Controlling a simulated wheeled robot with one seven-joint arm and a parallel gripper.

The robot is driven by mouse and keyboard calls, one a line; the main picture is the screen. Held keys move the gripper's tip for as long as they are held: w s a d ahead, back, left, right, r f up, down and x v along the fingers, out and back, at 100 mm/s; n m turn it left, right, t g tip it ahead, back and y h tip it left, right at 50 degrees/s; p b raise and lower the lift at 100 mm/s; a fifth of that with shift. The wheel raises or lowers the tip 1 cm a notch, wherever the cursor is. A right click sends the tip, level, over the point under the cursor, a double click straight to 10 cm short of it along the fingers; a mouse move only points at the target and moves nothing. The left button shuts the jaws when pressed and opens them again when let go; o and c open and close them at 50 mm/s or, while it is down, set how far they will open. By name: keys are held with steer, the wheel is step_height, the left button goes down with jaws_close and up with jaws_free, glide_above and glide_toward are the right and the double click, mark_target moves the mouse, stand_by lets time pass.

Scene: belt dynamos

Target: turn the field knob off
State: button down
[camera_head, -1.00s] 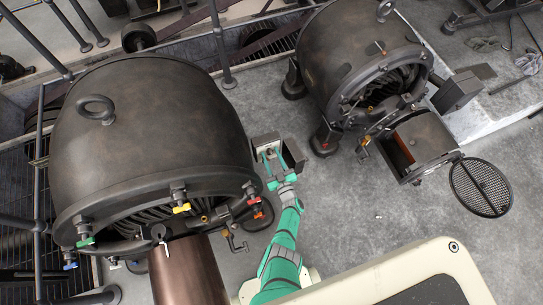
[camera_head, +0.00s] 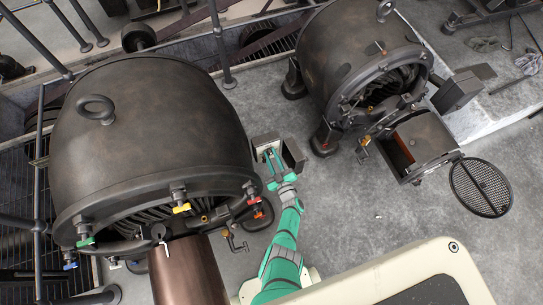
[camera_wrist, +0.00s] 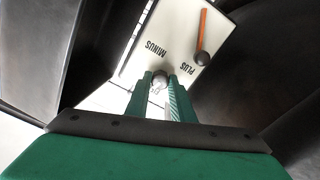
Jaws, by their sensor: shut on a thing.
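A white panel plate (camera_wrist: 135,62) fills the upper middle of the wrist view, with the upside-down words MINUS and PLUS. A small grey round knob (camera_wrist: 160,76) sits at my gripper's fingertips, beside partly hidden lettering; I take it as the field knob. My gripper (camera_wrist: 161,84) is shut on this knob, its green fingers on either side. An orange pointer (camera_wrist: 202,24) with a dark ball end lies on the plate beside PLUS. In the head view, my gripper (camera_head: 270,153) reaches the small grey box (camera_head: 293,154) bearing the panel; the knob is too small to make out there.
A large dark dynamo (camera_head: 150,130) stands close on the left of the box, with coloured taps along its lower rim. A second dynamo (camera_head: 345,50) stands at the upper right. An open metal box (camera_head: 425,140) and a round mesh lid (camera_head: 481,187) are right. Floor between is clear.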

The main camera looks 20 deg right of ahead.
steer(key=shift+a+n, duration=0.1)
steer(key=shift+n, duration=1.5)
steer(key=shift+w, duration=0.1)
steer(key=c, duration=1.5)
jaws_free()
steer(key=shift+c, duration=0.2)
steer(key=s, duration=1.1)
steer(key=shift+d, duration=0.25)
